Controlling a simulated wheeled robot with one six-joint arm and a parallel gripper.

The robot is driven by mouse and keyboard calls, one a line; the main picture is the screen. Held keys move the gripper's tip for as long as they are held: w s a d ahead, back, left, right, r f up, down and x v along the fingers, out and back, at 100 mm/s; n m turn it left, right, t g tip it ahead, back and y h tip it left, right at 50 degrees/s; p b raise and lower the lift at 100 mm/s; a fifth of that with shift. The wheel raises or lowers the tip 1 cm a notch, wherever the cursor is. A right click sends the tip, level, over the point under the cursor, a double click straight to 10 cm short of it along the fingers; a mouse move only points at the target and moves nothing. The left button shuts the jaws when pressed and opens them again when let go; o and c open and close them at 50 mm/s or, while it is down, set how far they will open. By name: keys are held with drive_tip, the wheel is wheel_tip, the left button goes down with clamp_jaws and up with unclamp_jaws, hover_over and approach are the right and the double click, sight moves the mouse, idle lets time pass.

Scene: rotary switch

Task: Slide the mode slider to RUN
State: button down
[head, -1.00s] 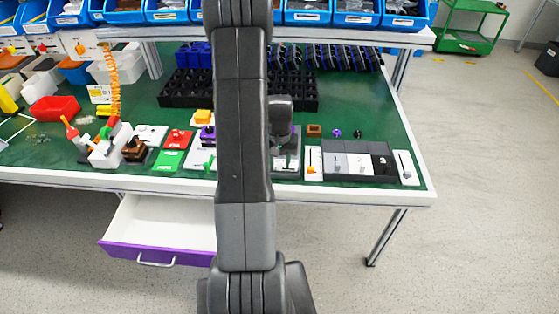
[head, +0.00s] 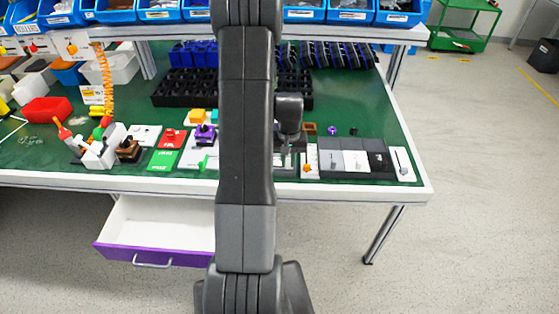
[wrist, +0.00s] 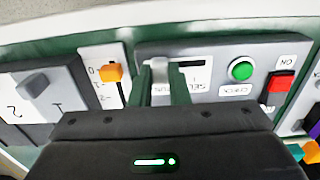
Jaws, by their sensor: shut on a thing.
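A grey panel (wrist: 222,60) fills the upper middle of the wrist view, with a dark slot (wrist: 191,63) and upside-down lettering too blurred to read fully. My gripper (wrist: 162,80) is over this panel, its two dark green fingers shut on a pale grey slider knob (wrist: 159,68) at the left end of the visible slot. The fingers hide part of the knob and slot. In the head view my gripper (head: 287,150) is low over the table's front part, and my arm hides much of the panel.
On the panel right of my fingers are a green button (wrist: 241,69) and a red switch (wrist: 278,88). Close on the left is a white strip with an orange knob (wrist: 111,73). An open drawer (head: 155,230) is under the table (head: 350,190).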

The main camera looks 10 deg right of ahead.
sight(289, 163)
drive_tip(key=c, duration=1.8)
unclamp_jaws()
drive_tip(key=shift+d, duration=0.1)
drive_tip(key=o, duration=0.4)
drive_tip(key=shift+d, duration=0.15)
drive_tip(key=shift+o, duration=0.2)
drive_tip(key=shift+r, duration=0.1)
wheel_tip(289, 163, up, 14)
drive_tip(key=b, duration=0.1)
drive_tip(key=shift+f, duration=0.2)
wheel_tip(289, 163, down, 14)
drive_tip(key=shift+r+p, duration=0.1)
drive_tip(key=shift+p, duration=0.45)
drive_tip(key=shift+w+a, duration=0.1)
drive_tip(key=shift+a, duration=0.45)
drive_tip(key=shift+r, duration=0.1)
